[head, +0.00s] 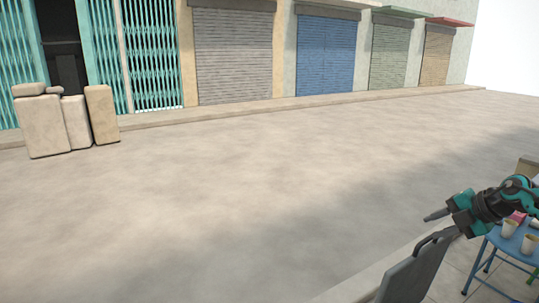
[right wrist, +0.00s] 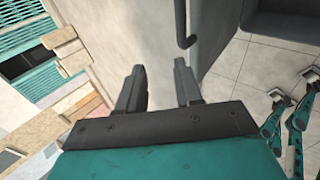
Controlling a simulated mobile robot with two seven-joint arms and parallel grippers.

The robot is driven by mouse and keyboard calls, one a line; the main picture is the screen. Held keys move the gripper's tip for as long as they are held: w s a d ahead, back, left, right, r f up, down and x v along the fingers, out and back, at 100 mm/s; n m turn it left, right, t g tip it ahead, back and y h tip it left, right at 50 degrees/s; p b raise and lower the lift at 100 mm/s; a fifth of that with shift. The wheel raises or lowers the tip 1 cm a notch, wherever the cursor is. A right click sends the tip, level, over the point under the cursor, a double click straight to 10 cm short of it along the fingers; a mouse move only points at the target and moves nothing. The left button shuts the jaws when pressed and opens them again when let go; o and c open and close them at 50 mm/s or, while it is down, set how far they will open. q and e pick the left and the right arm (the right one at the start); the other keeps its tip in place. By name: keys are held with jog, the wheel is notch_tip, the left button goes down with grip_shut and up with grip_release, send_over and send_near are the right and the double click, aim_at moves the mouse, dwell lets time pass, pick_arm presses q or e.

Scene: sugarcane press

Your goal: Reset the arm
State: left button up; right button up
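My right gripper (head: 438,224) is at the lower right of the head view, raised in the air with its fingers pointing left. In the right wrist view its two fingers (right wrist: 159,72) stand apart with nothing between them, so it is open and empty. The right arm (head: 510,197) comes in from the right edge. My left gripper does not show in the head view.
A dark grey panel with a curved handle (head: 408,278) stands just below my right gripper. A blue stool (head: 515,246) with cups (head: 509,228) is close under the arm. Beige sacks (head: 45,125) stand far left. The open street (head: 230,190) is clear.

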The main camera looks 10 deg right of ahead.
jog(key=s+a+f+m+t+y, duration=0.2)
jog(key=a+f, duration=0.2)
jog(key=a, duration=0.7)
jog(key=s+a+f+m+t+y, duration=0.1)
jog(key=s+a+f+m+y, duration=0.2)
jog(key=a, duration=0.8)
jog(key=s+a+f+m+t+y, duration=0.15)
jog(key=a+f, duration=0.35)
jog(key=a, duration=0.5)
jog(key=s+f+m+h, duration=0.4)
jog(key=s+m, duration=0.3)
jog(key=s, duration=0.3)
jog(key=s+d+f+m+g+h, duration=0.1)
jog(key=s+f+m+h, duration=0.3)
jog(key=s+f+m, duration=0.3)
jog(key=s, duration=0.3)
jog(key=shift+d+h, duration=0.15)
jog(key=shift+h, duration=0.2)
